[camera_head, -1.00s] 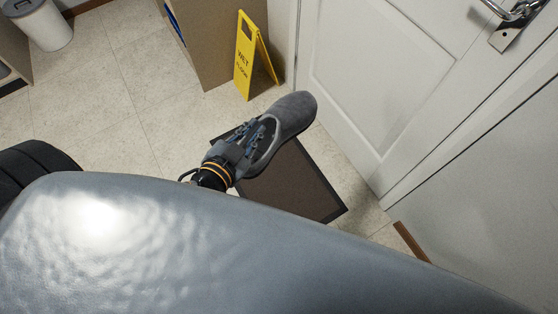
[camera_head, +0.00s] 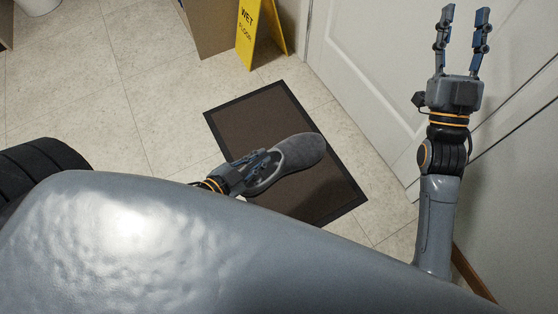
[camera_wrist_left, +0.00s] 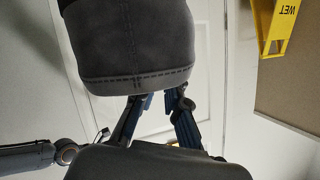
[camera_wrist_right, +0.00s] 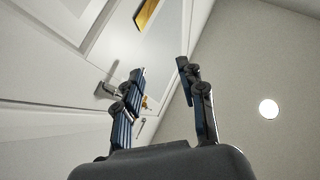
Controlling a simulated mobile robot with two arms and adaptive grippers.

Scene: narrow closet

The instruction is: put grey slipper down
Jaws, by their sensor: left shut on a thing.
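The grey slipper (camera_head: 303,151) is held by my left gripper (camera_head: 262,166) in the head view. The gripper is shut on its heel end, and the toe points right and slightly up in the picture. The slipper appears over the brown doormat (camera_head: 250,115) with its dark border; I cannot tell how high above it. In the left wrist view the slipper's heel (camera_wrist_left: 135,50) fills the upper middle, just beyond the fingers (camera_wrist_left: 160,105). My right gripper (camera_head: 464,40) is raised at the right, open and empty. The right wrist view shows its fingers (camera_wrist_right: 160,85) apart with nothing between them.
A yellow wet floor sign (camera_head: 257,35) stands beside a cardboard-brown box (camera_head: 207,25) behind the mat. A white door (camera_head: 370,70) and wall close off the right side. Tiled floor (camera_head: 120,100) to the left of the mat is clear.

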